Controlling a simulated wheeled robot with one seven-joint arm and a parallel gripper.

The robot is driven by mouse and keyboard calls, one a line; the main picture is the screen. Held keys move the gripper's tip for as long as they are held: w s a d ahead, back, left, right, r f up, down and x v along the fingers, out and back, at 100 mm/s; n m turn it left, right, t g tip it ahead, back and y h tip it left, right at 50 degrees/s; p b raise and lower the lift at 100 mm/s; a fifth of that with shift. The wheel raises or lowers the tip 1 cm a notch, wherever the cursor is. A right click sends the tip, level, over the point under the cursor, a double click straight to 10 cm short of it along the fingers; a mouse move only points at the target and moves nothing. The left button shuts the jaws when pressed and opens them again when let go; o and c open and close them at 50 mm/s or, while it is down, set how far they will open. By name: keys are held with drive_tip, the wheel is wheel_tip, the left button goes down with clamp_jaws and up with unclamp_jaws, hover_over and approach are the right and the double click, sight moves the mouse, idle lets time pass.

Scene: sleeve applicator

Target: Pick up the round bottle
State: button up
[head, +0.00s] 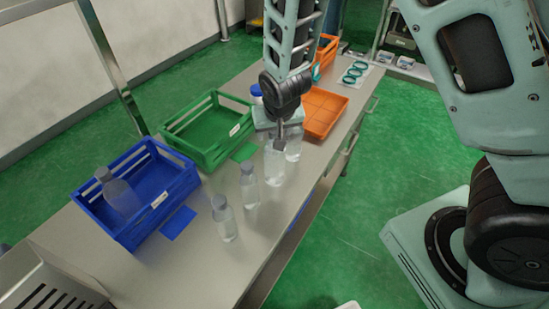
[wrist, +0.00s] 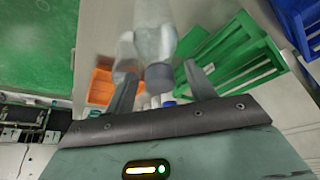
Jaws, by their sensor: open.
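Several clear bottles with grey caps are in the head view: one (head: 225,222) at the table's front, one (head: 249,190) behind it, one (head: 274,165) by my gripper and another (head: 293,146) just right of that. Another bottle (head: 120,196) leans in the blue crate. I cannot tell which is the round one. My gripper (head: 281,140) is open, over the bottles near the orange tray. In the wrist view a grey-capped bottle (wrist: 155,35) shows between or just beyond the fingers (wrist: 161,88), with a second bottle (wrist: 126,52) left of it. Contact cannot be told.
A blue crate (head: 195,183) and a green crate (head: 207,152) stand on the left of the steel table (head: 185,265). An orange tray (head: 338,107) lies beyond my gripper. A blue-capped bottle (head: 256,90) stands behind my arm. Teal rings (head: 354,72) lie at the far end.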

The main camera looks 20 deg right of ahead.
clamp_jaws()
idle(0.3)
